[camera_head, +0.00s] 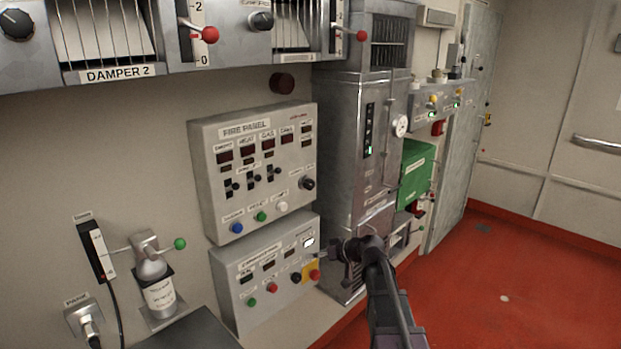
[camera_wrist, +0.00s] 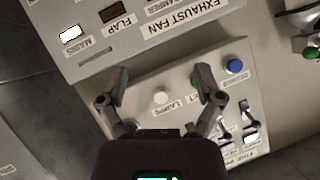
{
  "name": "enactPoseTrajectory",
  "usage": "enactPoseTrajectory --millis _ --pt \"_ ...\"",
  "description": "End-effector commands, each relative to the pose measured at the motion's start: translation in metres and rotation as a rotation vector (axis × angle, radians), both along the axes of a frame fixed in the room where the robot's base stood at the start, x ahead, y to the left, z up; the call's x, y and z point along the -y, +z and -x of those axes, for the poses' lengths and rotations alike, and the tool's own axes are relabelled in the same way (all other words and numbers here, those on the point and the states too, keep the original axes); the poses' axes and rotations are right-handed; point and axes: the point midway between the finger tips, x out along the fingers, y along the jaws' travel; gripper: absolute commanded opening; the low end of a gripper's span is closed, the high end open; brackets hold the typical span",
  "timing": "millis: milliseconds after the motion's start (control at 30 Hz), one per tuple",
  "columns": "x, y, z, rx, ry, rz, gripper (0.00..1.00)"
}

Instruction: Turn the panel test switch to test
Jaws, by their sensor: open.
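The grey fire panel (camera_head: 205,165) is on the wall left of the tall metal cabinet. A black rotary knob (camera_head: 307,183), apparently the test switch, is on its right side; its label and setting are too small to read. In the wrist view the fire panel is upside down. My gripper (camera_wrist: 161,82) is open and empty, its fingers framing the white lamps button (camera_wrist: 160,97) in the picture.
The exhaust fan panel (camera_wrist: 190,40) is just below the fire panel, with coloured buttons. A green box (camera_head: 415,172) and the metal cabinet (camera_head: 338,130) are to the right. Damper levers with red balls (camera_head: 210,34) are above. The red floor (camera_head: 520,270) is open at right.

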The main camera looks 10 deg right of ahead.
Motion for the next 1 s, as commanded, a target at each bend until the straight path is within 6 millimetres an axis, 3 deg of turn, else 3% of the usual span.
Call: enactPoseTrajectory --millis 33,200,400,600,1000 --pt "0.012 0.023 -0.02 0.066 -0.016 -0.03 0.85" --pt "0.046 0.077 -0.063 0.278 -0.081 -0.108 0.85" --pt "0.082 0.116 -0.092 0.437 -0.163 -0.155 0.85" --pt "0.096 0.129 -0.101 0.492 -0.198 -0.167 0.85" --pt "0.095 0.129 -0.102 0.494 -0.198 -0.167 0.85"
